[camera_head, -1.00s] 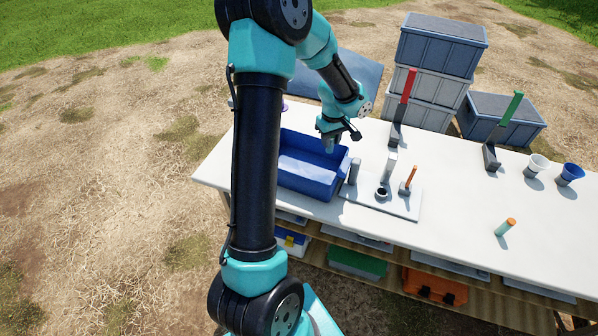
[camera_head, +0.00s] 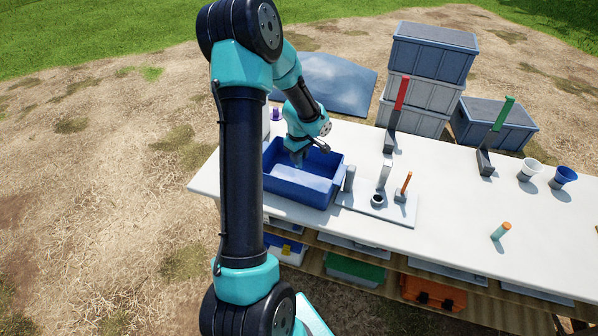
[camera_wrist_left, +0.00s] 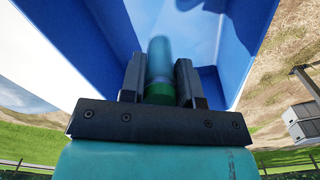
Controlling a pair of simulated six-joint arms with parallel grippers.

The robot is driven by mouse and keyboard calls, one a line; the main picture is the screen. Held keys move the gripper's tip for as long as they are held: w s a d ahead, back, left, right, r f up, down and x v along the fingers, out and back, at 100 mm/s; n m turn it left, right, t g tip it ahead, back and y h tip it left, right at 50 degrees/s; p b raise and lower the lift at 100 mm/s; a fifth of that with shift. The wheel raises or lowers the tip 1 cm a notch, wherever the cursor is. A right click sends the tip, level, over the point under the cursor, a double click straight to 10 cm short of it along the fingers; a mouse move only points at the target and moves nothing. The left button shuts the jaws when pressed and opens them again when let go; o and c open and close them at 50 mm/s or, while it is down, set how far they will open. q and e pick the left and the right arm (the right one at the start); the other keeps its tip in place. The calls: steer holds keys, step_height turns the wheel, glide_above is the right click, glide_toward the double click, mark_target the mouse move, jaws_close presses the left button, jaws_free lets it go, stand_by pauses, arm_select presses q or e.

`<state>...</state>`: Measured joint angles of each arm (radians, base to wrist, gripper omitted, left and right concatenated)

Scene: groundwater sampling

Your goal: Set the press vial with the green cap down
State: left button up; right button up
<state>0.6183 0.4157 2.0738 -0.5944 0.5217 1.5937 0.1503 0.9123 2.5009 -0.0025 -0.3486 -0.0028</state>
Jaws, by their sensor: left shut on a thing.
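My left gripper (camera_head: 297,160) is at the blue bin (camera_head: 322,189), over its back part, pointing down with its fingertips near or below the rim. The left wrist view shows its two dark fingers (camera_wrist_left: 161,85) shut on the press vial (camera_wrist_left: 160,60), a teal-blue cylinder with a green cap (camera_wrist_left: 159,95) close to the gripper. The vial points away from the gripper into the bin (camera_wrist_left: 95,45). I cannot tell whether it touches the bin floor. In the head view the vial is mostly hidden or too small to make out. My right gripper is not in view.
Right of the bin is a white board (camera_head: 375,205) with small fixtures and an orange-handled tool (camera_head: 405,185). An orange-capped vial (camera_head: 501,231) stands farther right. Red (camera_head: 399,100) and green (camera_head: 502,113) levers and two cups (camera_head: 530,170) stand behind. The right-front table is mostly clear.

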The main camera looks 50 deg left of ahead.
mark_target(299, 168)
arm_select(q)
steer(key=shift+f, duration=1.45)
steer(key=shift+f, duration=1.85)
steer(key=o, duration=1)
step_height(299, 168, up, 12)
steer(key=shift+r, duration=0.1)
